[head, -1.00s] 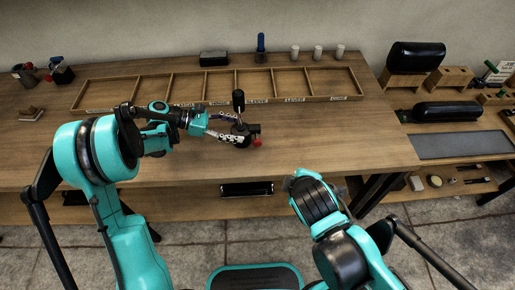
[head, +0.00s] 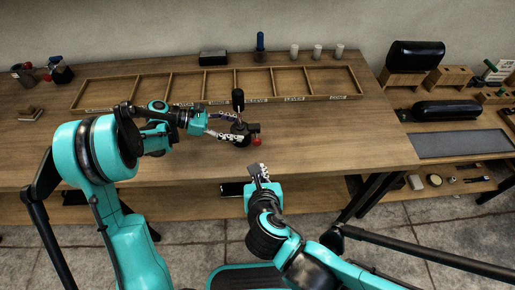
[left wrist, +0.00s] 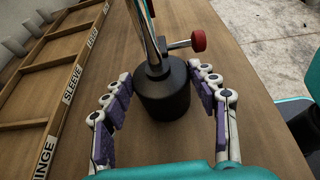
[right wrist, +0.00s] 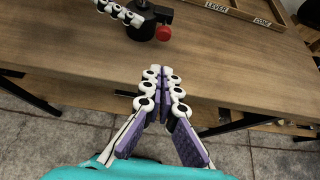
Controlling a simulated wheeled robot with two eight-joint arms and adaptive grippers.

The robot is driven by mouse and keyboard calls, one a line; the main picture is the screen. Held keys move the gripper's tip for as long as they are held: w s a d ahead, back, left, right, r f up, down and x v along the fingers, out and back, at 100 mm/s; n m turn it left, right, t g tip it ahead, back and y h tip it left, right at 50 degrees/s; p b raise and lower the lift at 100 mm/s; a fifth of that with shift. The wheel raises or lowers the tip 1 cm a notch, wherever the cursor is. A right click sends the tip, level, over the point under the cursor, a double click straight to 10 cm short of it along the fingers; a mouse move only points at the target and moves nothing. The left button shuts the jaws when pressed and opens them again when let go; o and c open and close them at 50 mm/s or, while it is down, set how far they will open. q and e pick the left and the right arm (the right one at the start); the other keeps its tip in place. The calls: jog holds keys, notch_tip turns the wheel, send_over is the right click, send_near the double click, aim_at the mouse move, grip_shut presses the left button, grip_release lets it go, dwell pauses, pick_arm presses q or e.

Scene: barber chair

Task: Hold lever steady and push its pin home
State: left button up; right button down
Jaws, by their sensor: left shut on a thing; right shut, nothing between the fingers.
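The lever (head: 238,100) stands upright on the bench, with a black knob, a chrome rod and a round black base (left wrist: 165,100). Its pin has a red head (left wrist: 198,41) and sticks out sideways from just above the base. The red head also shows in the right wrist view (right wrist: 163,33). My left gripper (head: 238,131) is shut on the lever's base, one finger on each side. My right gripper (right wrist: 162,72) is shut and empty, at the bench's front edge, below and apart from the red head. How deep the pin sits is hidden.
A wooden tray (head: 218,101) with labelled compartments lies behind the lever. A blue-handled tool (head: 260,42), a black block (head: 213,58) and several pale cylinders (head: 317,52) stand behind it. The bench right of the lever is clear. A shelf (head: 310,194) runs below.

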aim_at(256, 140)
jog(key=x, duration=0.7)
jog(key=shift+w, duration=0.15)
jog(key=w, duration=0.3)
jog(key=shift+w+d+f, duration=0.1)
jog(key=shift+w+f, duration=0.05)
jog(key=shift+f, duration=0.05)
jog(key=shift+w, duration=0.4)
jog(key=shift+w, duration=1.95)
pick_arm(q)
jog(key=shift+s, duration=0.1)
